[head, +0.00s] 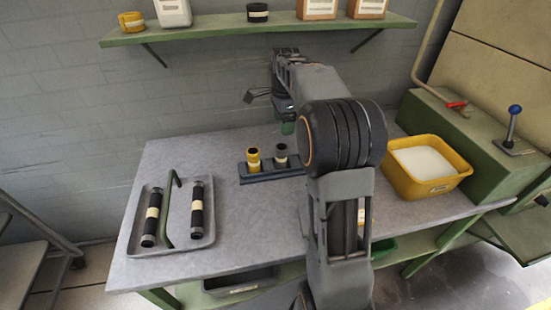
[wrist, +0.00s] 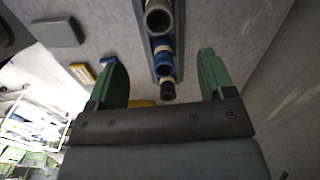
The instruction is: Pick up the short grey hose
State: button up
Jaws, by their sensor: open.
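The short grey hose (head: 281,155) stands upright in a dark rack (head: 262,177) on the table, just right of a short yellow hose (head: 253,159). In the wrist view, a grey hose end with a pale band (wrist: 158,20), likely the same hose, shows at the top of the rack. A blue hose (wrist: 164,68) and a dark hose (wrist: 168,91) follow below it. My gripper (wrist: 162,62) is open, its green fingers apart and empty. In the head view my gripper (head: 288,128) is above and behind the rack, partly hidden by my arm, which also covers the rack's right part.
A grey tray (head: 180,245) at the left holds two banded black hoses (head: 152,218) (head: 197,208) and a green hooked bar (head: 169,205). A yellow bin (head: 455,178) with white contents stands at the right. A green shelf (head: 225,33) overhangs the back wall. The table between tray and rack is clear.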

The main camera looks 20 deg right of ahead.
aim_at(281, 155)
jog(key=shift+m, duration=0.4)
jog(key=f, duration=1.4)
jog(key=shift+a, duration=0.2)
jog(key=c, duration=1.1)
jog(key=shift+r, duration=0.1)
jog(key=shift+r, duration=0.1)
